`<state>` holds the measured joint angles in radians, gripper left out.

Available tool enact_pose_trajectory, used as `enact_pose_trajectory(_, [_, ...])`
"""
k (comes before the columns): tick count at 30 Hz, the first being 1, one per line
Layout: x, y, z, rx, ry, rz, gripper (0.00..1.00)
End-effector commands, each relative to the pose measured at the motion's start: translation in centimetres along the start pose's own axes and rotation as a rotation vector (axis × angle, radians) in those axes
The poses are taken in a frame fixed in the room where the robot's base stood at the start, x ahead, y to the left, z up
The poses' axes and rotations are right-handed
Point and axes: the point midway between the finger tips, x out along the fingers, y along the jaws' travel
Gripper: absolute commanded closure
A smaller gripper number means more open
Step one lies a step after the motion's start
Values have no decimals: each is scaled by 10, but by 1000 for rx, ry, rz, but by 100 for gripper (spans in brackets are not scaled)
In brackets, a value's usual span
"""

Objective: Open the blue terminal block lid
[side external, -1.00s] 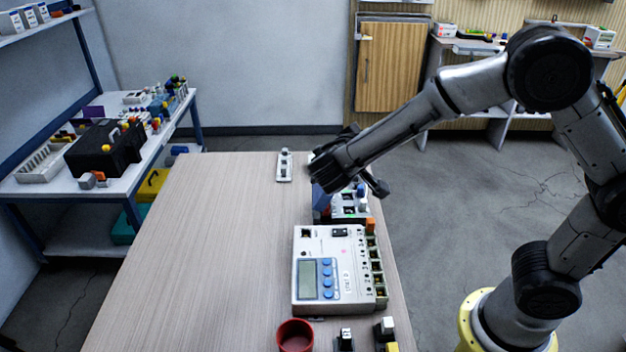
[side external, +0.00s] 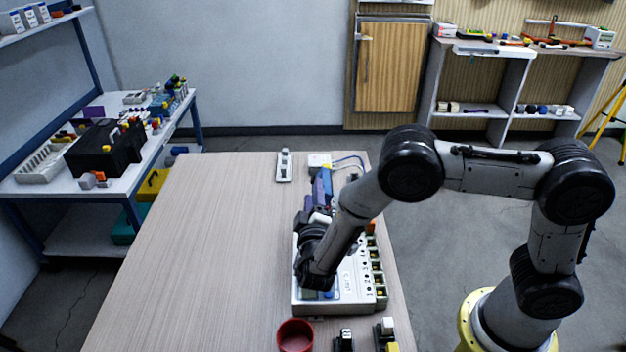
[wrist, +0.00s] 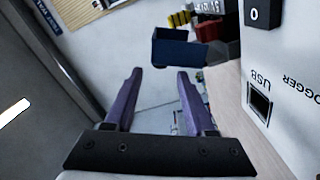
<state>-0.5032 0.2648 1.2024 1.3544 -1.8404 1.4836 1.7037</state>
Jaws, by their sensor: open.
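The blue terminal block lid (wrist: 180,50) shows in the wrist view as a dark blue, box-like piece just beyond my fingertips. Red and grey parts sit to its right. In the side view a strip of blue (side external: 328,184) shows behind the white logger, partly hidden by my gripper; I cannot tell how far the lid is raised. My gripper (side external: 309,203) hangs low over the logger, its purple fingers pointing away from the camera. In the wrist view my gripper (wrist: 156,72) is open and empty, with a clear gap between the fingers and no visible contact with the lid.
The white logger (side external: 345,298) lies under my gripper; its wall with the USB port (wrist: 260,103) stands close on the right in the wrist view. A red cup (side external: 295,337) is at the front. A small white module (side external: 284,167) stands at the back. The table's left side is clear.

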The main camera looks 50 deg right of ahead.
Motion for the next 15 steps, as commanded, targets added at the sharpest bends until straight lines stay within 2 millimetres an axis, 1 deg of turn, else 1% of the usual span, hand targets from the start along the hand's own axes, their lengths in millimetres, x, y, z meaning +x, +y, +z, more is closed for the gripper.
enact_pose_trajectory(1, [11, 0, 2, 0, -5, 2, 45])
enact_pose_trajectory(6, [39, 0, 1, -1, -4, 1, 45])
enact_pose_trajectory(10, [53, 0, 1, -2, -3, 0, 45])
enact_pose_trajectory(15, [60, 0, 0, -1, -1, 0, 45])
